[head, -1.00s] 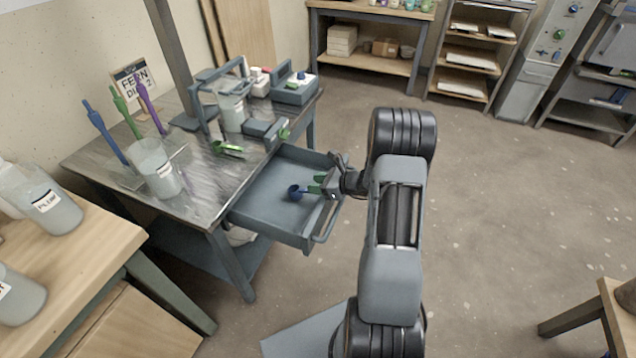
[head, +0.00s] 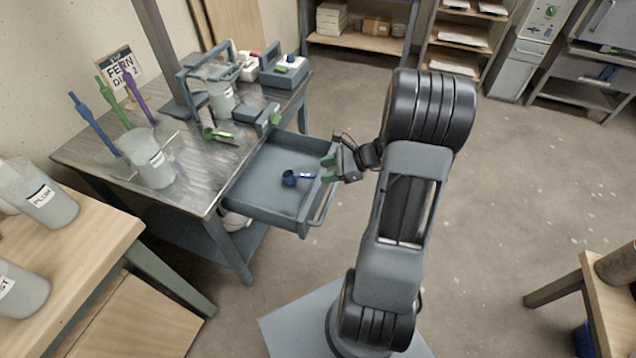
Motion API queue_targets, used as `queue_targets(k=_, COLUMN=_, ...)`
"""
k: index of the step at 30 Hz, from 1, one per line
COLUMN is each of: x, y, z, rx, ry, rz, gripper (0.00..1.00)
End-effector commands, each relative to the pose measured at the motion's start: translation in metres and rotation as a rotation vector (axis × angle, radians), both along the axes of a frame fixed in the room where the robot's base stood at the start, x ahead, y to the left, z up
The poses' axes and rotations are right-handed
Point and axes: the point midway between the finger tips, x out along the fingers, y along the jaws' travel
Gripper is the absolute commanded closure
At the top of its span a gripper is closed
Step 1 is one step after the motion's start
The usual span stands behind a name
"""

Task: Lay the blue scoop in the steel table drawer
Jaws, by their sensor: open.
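The blue scoop (head: 290,179) lies on the floor of the pulled-out drawer (head: 262,197) of the steel table (head: 192,188). Its dark blue bowl is to the left and its lighter handle points right. My gripper (head: 328,170) is open, with green fingertips, over the right side of the drawer near its front. The fingertips are to the right of the scoop's handle and look apart from it. Nothing shows between the fingers.
A green scoop (head: 218,134) lies on the steel tabletop behind the drawer. A clear container (head: 152,164) stands near the left, with blue, green and purple tools nearby. A wooden table (head: 75,232) with labelled buckets is at the lower left.

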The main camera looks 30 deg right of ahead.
Motion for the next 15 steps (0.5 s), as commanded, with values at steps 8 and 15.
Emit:
queue_targets(k=8, x=-0.070, y=0.100, z=0.058, rx=-0.649, ry=-0.241, rz=0.854, gripper=0.58)
queue_targets(k=15, x=-0.110, y=0.116, z=0.087, rx=-1.092, ry=-0.471, rz=1.373, gripper=0.58)
